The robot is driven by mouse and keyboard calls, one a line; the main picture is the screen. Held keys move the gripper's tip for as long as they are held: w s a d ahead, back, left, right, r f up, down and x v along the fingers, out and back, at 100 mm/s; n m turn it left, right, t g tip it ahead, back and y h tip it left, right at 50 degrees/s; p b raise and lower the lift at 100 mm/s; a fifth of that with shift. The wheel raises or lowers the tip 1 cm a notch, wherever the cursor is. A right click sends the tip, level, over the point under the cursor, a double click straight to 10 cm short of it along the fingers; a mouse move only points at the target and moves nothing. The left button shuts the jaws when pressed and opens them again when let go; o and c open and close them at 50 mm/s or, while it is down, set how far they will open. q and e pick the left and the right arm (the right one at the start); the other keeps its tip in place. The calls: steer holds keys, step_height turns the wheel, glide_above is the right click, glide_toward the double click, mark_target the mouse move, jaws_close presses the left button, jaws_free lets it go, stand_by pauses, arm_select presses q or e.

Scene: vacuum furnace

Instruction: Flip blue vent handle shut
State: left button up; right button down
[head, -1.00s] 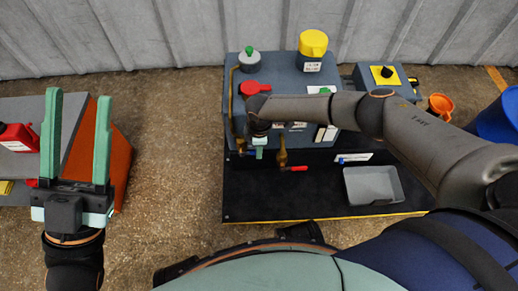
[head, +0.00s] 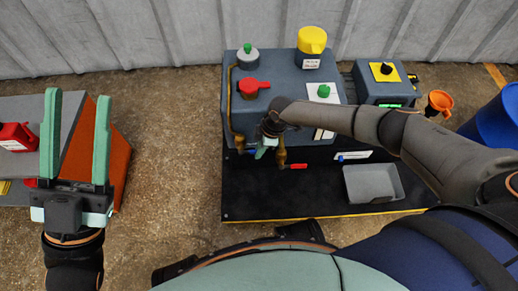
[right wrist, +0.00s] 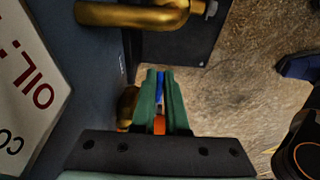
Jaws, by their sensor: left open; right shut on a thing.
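The blue vent handle (right wrist: 160,86) shows as a narrow blue strip between the green fingers of my right gripper (right wrist: 160,74), which is shut on it. In the head view, a bit of blue (head: 251,151) shows beside my right gripper (head: 263,152), at the lower front of the grey furnace unit (head: 232,105) near the left brass pipe. My wrist hides most of the handle there, so its exact angle is unclear. My left gripper (head: 77,140) is open and empty, in front of the orange-sided stand at the left.
A red-handled brass valve (head: 297,166) sits just right of my right gripper. A brass pipe (right wrist: 135,15) is close by in the wrist view. A grey tray (head: 373,185) and another blue handle (head: 341,158) are further right. The black base (head: 260,205) is clear in front.

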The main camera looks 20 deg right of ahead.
steer(key=c, duration=0.9)
jaws_free()
steer(key=shift+c, duration=0.2)
arm_select(q)
step_height(320, 180, up, 8)
steer(key=p, duration=0.6)
steer(key=shift+s+a+f+t+p, duration=0.2)
steer(key=shift+a+t+p, duration=0.1)
steer(key=shift+a+p, duration=0.1)
arm_select(e)
steer(key=w+v, duration=0.1)
steer(key=v, duration=1.1)
steer(key=shift+s+r, duration=0.25)
steer(key=shift+s, duration=0.3)
steer(key=shift+d, duration=0.1)
